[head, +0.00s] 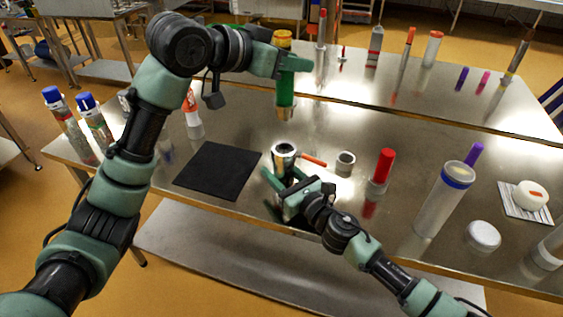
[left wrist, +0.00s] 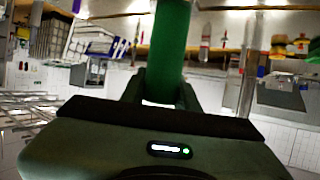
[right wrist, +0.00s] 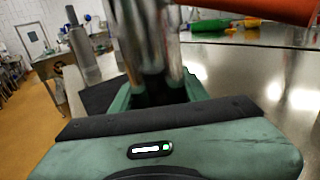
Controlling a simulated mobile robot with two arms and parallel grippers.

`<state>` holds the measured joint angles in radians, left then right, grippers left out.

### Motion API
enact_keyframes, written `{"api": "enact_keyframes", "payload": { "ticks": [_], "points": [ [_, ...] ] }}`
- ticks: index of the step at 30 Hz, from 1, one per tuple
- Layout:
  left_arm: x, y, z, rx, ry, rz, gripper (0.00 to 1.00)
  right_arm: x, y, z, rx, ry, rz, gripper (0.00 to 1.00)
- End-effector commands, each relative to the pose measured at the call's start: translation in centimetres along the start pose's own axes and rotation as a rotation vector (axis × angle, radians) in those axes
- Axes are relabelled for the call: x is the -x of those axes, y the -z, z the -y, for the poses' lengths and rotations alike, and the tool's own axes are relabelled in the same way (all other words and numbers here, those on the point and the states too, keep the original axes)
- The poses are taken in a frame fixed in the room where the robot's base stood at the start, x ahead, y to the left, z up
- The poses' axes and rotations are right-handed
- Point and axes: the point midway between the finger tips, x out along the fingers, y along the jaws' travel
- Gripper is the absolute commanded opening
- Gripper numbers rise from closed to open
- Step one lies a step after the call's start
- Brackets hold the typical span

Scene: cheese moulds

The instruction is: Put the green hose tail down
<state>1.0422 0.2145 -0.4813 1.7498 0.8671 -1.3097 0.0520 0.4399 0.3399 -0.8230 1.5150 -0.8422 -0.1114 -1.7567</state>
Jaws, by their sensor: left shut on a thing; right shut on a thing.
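The green hose tail (head: 286,92) is upright in the air above the table, with an orange-yellow top and a metallic lower end. My left gripper (head: 292,66) is shut on it; its green body also fills the middle of the left wrist view (left wrist: 170,45). My right gripper (head: 283,183) is shut on a shiny steel cylindrical fitting (head: 284,152), low over the table. An orange-red bar (head: 314,161) sticks out beside the fitting. The fitting also shows close up in the right wrist view (right wrist: 140,35). The hose tail is above the fitting and apart from it.
A black mat (head: 218,170) lies bare on the steel table, left of the fitting. A small grey ring (head: 345,160), a red-topped cylinder (head: 382,168) and a clear tube (head: 443,200) stand to the right. Blue-capped bottles (head: 92,118) stand at the left edge.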

Motion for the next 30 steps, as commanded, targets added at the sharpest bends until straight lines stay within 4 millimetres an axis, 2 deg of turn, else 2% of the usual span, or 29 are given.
{"api": "enact_keyframes", "payload": {
  "ticks": [9,12,17,24,29,30],
  "points": [
    [-2.1,-5.4,-0.1,-0.011,-0.033,-0.004,0.00,0.0,0.0,0.0,0.000,0.000,-0.001,0.00],
    [-2.6,-6.5,-0.1,-0.011,-0.032,-0.006,0.00,0.0,0.0,0.0,0.000,0.000,-0.001,0.00],
    [-3.0,-7.5,-0.1,-0.013,-0.031,-0.007,0.00,0.0,0.0,0.0,0.000,0.000,-0.001,0.00],
    [-4.2,-10.3,-0.1,-0.011,-0.032,-0.005,0.00,0.0,0.0,0.0,0.000,0.000,-0.001,0.00],
    [-4.2,-10.3,-0.1,-0.014,-0.030,-0.008,0.00,0.0,0.0,0.0,0.000,0.000,-0.001,0.00],
    [-4.2,-10.4,-0.1,-0.013,-0.031,-0.007,0.33,0.0,0.0,0.0,0.000,0.000,-0.001,0.00]
  ]
}}
